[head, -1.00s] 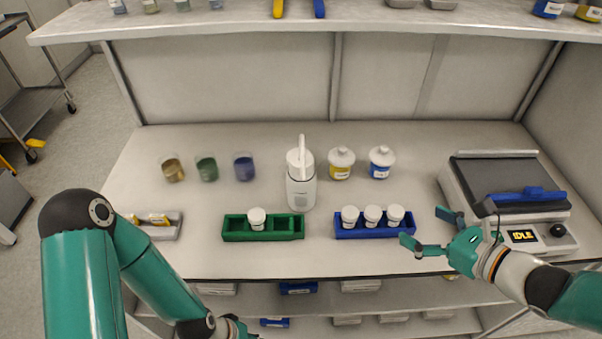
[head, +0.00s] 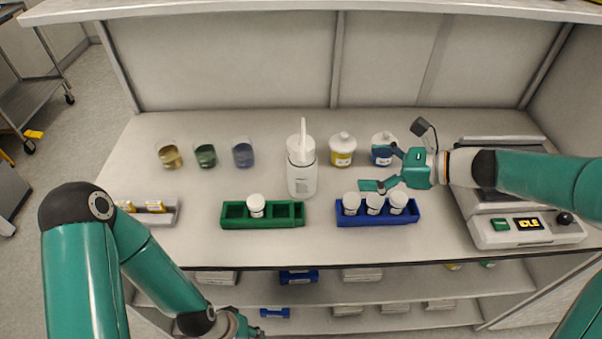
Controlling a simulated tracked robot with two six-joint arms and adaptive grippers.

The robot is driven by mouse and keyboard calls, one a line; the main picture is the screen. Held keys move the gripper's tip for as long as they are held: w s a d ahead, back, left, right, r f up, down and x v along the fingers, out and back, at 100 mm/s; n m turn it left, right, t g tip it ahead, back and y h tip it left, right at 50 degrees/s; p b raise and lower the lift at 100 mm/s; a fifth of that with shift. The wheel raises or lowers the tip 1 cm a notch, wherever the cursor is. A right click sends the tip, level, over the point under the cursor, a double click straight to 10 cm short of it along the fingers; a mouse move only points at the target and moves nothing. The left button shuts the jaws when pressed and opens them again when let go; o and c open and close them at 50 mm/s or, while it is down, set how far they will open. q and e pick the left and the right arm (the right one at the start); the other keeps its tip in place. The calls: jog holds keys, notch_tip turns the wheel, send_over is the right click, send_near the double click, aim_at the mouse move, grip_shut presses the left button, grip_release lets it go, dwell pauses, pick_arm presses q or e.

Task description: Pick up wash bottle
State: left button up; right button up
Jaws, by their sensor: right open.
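The wash bottle (head: 301,172) is white with a spout slanting up from its cap. It stands upright near the middle of the bench, behind the gap between the green rack and the blue rack. My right gripper (head: 378,168) is open and empty, above the bench to the right of the wash bottle and apart from it. Its fingers point left, over the blue rack's back side and in front of the blue-labelled jar. My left gripper (head: 240,325) is low at the bottom edge, in front of the bench and mostly cut off, so its jaws cannot be made out.
A green rack (head: 232,217) holds one white-capped vial; a blue rack (head: 378,219) holds three. Yellow-labelled (head: 342,150) and blue-labelled (head: 383,140) jars stand behind. Three beakers (head: 206,156) stand left. A device reading IDLE (head: 520,230) is at right. Bench between beakers and bottle is clear.

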send_near(302, 167)
jog(key=w+a+f, duration=0.2)
jog(key=w+f, duration=0.1)
jog(key=w+a+f, duration=0.1)
jog(key=w+f, duration=0.1)
jog(key=shift+w+a+f+p, duration=0.15)
jog(key=shift+a+p, duration=0.15)
jog(key=shift+p, duration=0.1)
jog(key=x, duration=0.3)
jog(key=p+x, duration=0.1)
jog(key=shift+s+a, duration=0.25)
jog(key=shift+a, duration=0.2)
jog(key=shift+w+a+f, duration=0.15)
jog(key=shift+w+a, duration=0.05)
jog(key=shift+a, duration=0.05)
jog(key=c, duration=0.9)
